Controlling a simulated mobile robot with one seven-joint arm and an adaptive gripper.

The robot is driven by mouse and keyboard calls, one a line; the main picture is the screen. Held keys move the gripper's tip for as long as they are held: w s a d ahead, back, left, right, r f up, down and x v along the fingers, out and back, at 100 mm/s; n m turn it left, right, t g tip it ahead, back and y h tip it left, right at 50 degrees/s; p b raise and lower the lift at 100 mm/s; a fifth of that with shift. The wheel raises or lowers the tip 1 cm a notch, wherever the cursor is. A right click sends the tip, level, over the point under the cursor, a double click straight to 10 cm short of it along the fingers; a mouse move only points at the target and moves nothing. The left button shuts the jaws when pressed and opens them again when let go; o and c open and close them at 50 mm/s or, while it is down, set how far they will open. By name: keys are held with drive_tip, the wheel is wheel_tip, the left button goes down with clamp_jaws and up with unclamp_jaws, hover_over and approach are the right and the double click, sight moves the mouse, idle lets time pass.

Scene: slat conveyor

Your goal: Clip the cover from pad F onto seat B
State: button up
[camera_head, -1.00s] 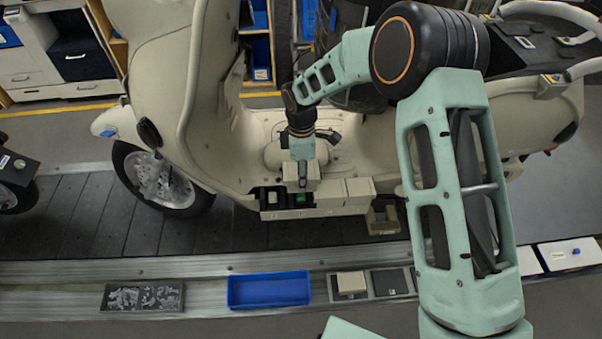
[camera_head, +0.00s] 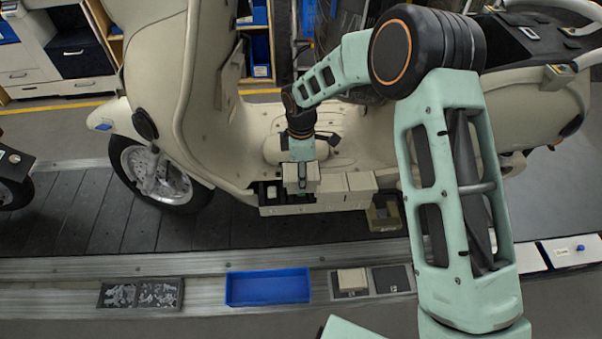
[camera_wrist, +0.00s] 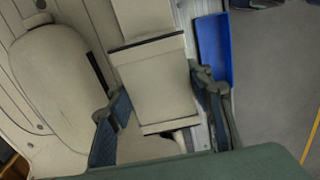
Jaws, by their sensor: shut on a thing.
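My gripper (camera_head: 300,176) is shut on a cream, box-shaped cover (camera_wrist: 158,85). In the wrist view the cover sits between the two dark fingers of my gripper (camera_wrist: 160,118). In the head view it is over a row of seats (camera_head: 295,209) along the scooter's footboard side, at the second place from the left. The leftmost seat (camera_head: 268,191) is open and dark. Seat letters are unreadable.
The cream scooter (camera_head: 160,70) stands on the slat conveyor (camera_head: 85,220). Along the front rail are a dark tray with metal parts (camera_head: 140,294), an empty blue tray (camera_head: 268,288), a pad with a cream cover (camera_head: 351,280) and a bare dark pad (camera_head: 391,279).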

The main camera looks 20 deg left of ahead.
drive_tip(key=shift+f+b, duration=1.55)
drive_tip(key=shift+f, duration=0.65)
drive_tip(key=shift+f+b, duration=0.5)
drive_tip(key=shift+b, duration=0.3)
idle(0.6)
drive_tip(key=o, duration=1.3)
drive_tip(key=shift+o, duration=0.2)
